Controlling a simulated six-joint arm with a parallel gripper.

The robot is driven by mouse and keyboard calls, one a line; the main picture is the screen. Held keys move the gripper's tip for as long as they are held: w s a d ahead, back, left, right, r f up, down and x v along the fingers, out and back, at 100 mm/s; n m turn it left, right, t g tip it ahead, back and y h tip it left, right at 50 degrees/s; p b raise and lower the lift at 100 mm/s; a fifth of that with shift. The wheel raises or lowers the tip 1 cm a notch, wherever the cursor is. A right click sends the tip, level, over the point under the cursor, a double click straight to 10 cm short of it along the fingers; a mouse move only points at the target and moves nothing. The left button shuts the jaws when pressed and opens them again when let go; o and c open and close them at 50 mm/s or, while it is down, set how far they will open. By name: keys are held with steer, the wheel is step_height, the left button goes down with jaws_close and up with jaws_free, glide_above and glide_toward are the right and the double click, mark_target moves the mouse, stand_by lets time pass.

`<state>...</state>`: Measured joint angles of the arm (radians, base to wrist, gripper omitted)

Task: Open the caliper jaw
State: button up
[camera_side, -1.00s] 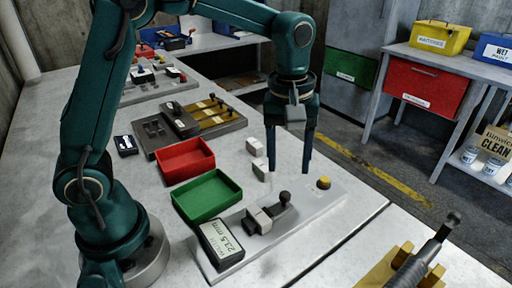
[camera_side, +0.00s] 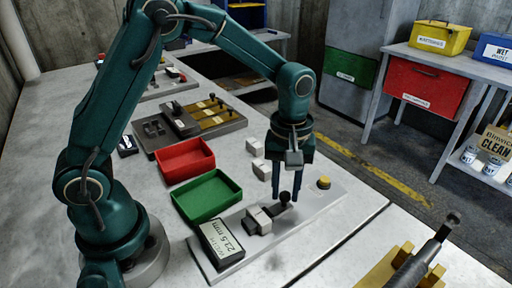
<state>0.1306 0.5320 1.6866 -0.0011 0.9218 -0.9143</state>
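The caliper is a grey slab fixture (camera_side: 315,203) with a display (camera_side: 222,240) reading 23.5 mm. Its pale jaw blocks (camera_side: 258,219) sit beside the display. A dark sliding jaw part with a black knob (camera_side: 285,197) is to their right. My gripper (camera_side: 287,195) points down over the knob. Its two dark fingers show apart, with the knob between or just in front of their tips. I cannot tell whether a finger touches it. A yellow button (camera_side: 324,182) is at the slab's right end.
A green tray (camera_side: 207,197) and a red tray (camera_side: 185,160) lie left of the fixture. Two small white blocks (camera_side: 256,148) stand behind it. A yellow holder with a dark tool (camera_side: 420,266) is at front right.

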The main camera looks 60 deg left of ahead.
jaws_close()
stand_by(1.2)
